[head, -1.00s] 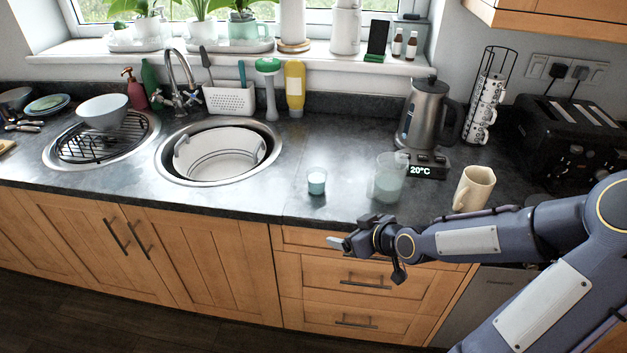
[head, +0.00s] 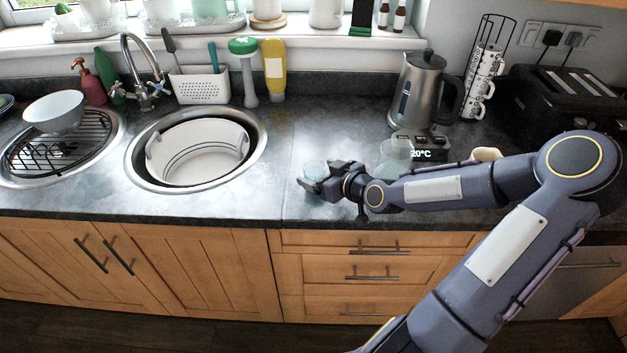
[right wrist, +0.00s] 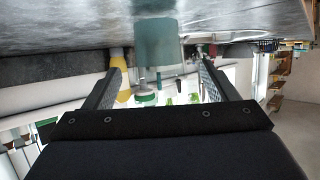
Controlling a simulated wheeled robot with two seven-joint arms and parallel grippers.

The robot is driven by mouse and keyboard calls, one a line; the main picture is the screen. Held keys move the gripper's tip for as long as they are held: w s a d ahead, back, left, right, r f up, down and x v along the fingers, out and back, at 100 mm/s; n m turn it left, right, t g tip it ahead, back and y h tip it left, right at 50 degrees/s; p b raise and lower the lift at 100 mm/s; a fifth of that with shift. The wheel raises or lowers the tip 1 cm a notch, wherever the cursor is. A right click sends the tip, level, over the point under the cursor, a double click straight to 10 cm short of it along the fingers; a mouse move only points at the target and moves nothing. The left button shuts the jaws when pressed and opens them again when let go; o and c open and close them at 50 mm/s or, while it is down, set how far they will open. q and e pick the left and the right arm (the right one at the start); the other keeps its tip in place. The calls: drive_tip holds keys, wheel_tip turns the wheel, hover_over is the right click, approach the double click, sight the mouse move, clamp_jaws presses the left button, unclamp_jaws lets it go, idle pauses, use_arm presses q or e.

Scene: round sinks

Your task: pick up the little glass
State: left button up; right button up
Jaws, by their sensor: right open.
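The little glass (head: 315,169) is a small pale teal tumbler, standing upright on the dark worktop near its front edge. In the head view my right gripper (head: 308,184) is at the glass, and its fingers hide the lower part. In the right wrist view, which is upside down, the glass (right wrist: 157,42) shows between and beyond the two fingertips of my right gripper (right wrist: 160,71), with clear gaps on both sides. The right gripper is open and empty. My left gripper is out of view.
A larger glass (head: 396,152) stands just right of the gripper, partly behind my arm. A cream mug (head: 487,154) is mostly hidden by my forearm. A kettle (head: 424,92) stands behind. The round sink with a white tub (head: 200,150) lies left; worktop between is clear.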

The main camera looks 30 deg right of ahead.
sight(308, 168)
drive_tip(key=x, duration=0.4)
drive_tip(key=shift+w, duration=0.25)
drive_tip(key=c, duration=1.2)
